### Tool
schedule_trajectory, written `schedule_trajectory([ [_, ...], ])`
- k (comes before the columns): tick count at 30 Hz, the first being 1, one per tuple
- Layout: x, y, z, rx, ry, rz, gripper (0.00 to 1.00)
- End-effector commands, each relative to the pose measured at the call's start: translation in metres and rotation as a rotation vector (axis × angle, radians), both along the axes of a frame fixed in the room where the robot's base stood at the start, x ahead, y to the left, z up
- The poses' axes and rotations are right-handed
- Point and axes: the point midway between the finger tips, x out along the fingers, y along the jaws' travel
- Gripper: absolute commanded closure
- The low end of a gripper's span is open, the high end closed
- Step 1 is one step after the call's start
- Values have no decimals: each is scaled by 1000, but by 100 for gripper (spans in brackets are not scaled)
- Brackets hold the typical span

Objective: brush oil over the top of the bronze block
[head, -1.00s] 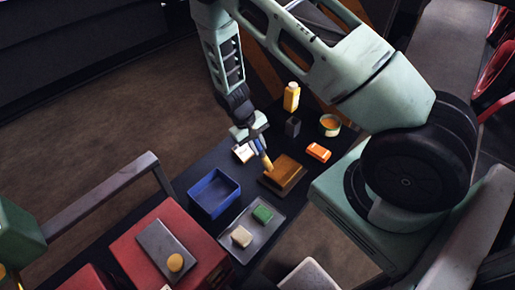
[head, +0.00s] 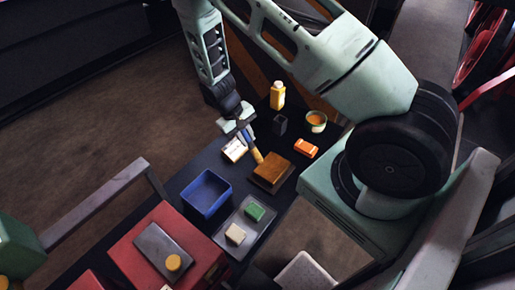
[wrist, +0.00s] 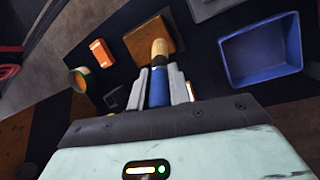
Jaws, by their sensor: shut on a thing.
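The bronze block (head: 274,168) is a brown-orange slab on a dark base on the black bench; it also shows in the wrist view (wrist: 143,42). My gripper (head: 243,128) is shut on the brush, whose blue handle (wrist: 158,88) sits between the two fingers in the wrist view. The brush's tan end (wrist: 159,50) points at the block and overlaps its top. In the head view the brush (head: 257,155) slants down to the block's upper-left part. I cannot tell whether its tip touches the surface. A round tin with orange contents (head: 316,119) stands behind the block.
An orange box (head: 306,148), a dark block (head: 280,125) and a yellow bottle (head: 278,95) stand behind the bronze block. A white box (head: 234,149) lies left of it. A blue bin (head: 206,193), a grey tray (head: 238,243) and a red toolbox (head: 140,235) are nearer.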

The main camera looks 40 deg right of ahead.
Motion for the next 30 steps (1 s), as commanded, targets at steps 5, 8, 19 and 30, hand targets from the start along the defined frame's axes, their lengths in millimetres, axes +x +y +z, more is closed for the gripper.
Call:
schedule_trajectory([
  [5, 0, 0, 0, 0, 0, 0, 100],
  [8, 0, 0, 0, 0, 0, 0, 100],
  [19, -29, -6, 36, -2, 1, -1, 100],
  [30, -43, -8, 34, 0, -3, 1, 100],
])
